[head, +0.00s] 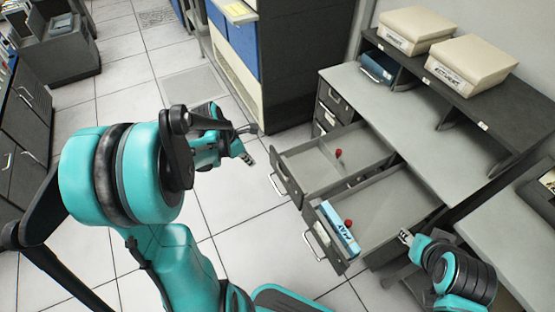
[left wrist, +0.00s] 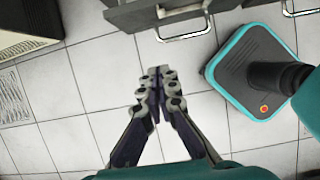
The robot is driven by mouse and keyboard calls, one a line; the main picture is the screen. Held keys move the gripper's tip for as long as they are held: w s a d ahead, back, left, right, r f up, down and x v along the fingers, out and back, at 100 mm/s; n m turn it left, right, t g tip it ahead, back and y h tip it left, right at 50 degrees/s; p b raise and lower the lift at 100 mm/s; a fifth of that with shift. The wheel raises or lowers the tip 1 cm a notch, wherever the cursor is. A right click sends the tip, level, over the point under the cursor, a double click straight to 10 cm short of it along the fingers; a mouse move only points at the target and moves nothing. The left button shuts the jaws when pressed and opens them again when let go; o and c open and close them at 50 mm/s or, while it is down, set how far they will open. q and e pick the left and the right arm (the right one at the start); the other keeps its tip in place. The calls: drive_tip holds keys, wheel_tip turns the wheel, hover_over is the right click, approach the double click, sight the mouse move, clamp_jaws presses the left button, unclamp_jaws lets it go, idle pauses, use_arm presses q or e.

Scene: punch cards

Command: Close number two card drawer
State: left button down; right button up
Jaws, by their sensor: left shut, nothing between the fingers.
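Two grey card drawers stand pulled out of the desk in the head view. The farther drawer (head: 284,178) holds a small red object (head: 338,153); the nearer drawer (head: 323,234) holds a blue-and-white box (head: 339,229) and another red object (head: 348,223). I cannot read a number on either. My left gripper (head: 250,160) is shut and empty, left of the farther drawer's front and apart from it. In the left wrist view its fingertips (left wrist: 158,74) meet below a drawer front with a metal handle (left wrist: 180,11). My right gripper (head: 405,237) is beside the nearer drawer's right side; its jaws are too small to judge.
The desk (head: 400,110) carries a dark shelf (head: 470,105) with two beige boxes (head: 416,28). Closed drawers (head: 333,97) sit behind the farther open one. A tall dark cabinet (head: 290,60) stands at the back. Tiled floor (head: 245,240) is clear left of the drawers.

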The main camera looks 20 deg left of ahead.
use_arm(q)
drive_tip(key=b+x, duration=0.1)
drive_tip(key=x, duration=0.2)
drive_tip(key=w+d+b+x, duration=0.1)
drive_tip(key=b+x, duration=0.1)
drive_tip(key=x, duration=0.2)
drive_tip(key=r+b+x, duration=0.1)
drive_tip(key=b+x, duration=0.1)
drive_tip(key=x, duration=0.2)
drive_tip(key=shift+w+d+f, duration=0.15)
drive_tip(key=shift+w+d, duration=0.05)
drive_tip(key=shift+w, duration=0.2)
drive_tip(key=shift+w+d, duration=0.45)
drive_tip(key=shift+w, duration=0.1)
drive_tip(key=shift+w, duration=0.1)
